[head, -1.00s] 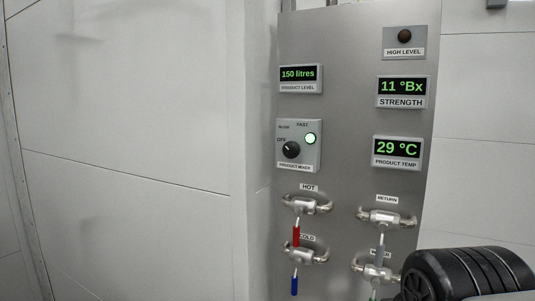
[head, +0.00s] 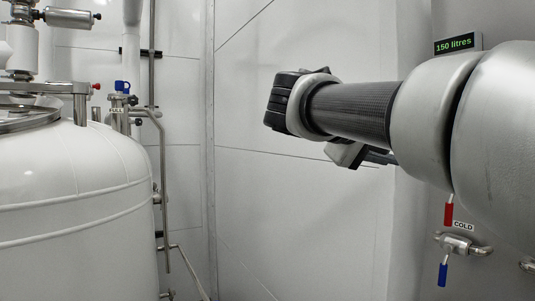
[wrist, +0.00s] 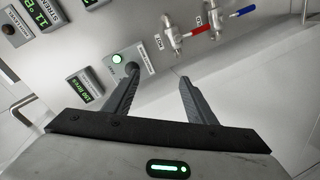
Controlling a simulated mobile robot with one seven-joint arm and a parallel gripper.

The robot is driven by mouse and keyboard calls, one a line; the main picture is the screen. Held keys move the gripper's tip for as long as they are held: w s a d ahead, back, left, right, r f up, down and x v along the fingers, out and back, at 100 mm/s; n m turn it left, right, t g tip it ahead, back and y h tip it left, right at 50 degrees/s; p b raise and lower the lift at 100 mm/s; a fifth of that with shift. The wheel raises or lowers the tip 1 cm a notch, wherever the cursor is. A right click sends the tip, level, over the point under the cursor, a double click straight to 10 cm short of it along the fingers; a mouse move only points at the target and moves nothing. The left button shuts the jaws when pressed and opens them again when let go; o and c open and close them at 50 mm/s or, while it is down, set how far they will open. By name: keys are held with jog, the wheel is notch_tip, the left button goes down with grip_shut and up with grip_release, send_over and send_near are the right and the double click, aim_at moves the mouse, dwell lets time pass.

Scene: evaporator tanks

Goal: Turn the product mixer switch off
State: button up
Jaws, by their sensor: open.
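The product mixer switch box (wrist: 140,60) is a grey panel box in the wrist view, with a lit green lamp (wrist: 117,59). Its dark round knob (wrist: 131,68) is partly hidden by the tip of my gripper's left finger, and I cannot read its setting. My gripper (wrist: 158,78) is open with nothing between its fingers. The left fingertip overlaps the knob in the picture; I cannot tell whether they touch. The right fingertip lies over the bare panel. In the head view my arm hides the switch.
The product level display (wrist: 86,91) is beside the switch box. Pipe valves with a red handle (wrist: 222,22) and a blue handle (wrist: 245,11) stick out nearby. A large white tank (head: 75,190) stands at the left in the head view. White wall (head: 290,220) lies between.

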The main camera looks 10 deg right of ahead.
notch_tip(320, 180, up, 4)
jog(key=w+r+m+h, duration=0.1)
jog(key=h, duration=0.1)
jog(key=x, duration=1.6)
jog(key=shift+d+p, duration=0.35)
jog(key=shift+p, duration=0.1)
jog(key=c, duration=1)
jog(key=shift+c, duration=0.2)
jog(key=shift+n, duration=0.3)
jog(key=shift+r+n+p, duration=0.15)
jog(key=shift+n+p, duration=1.15)
jog(key=shift+n, duration=2.7)
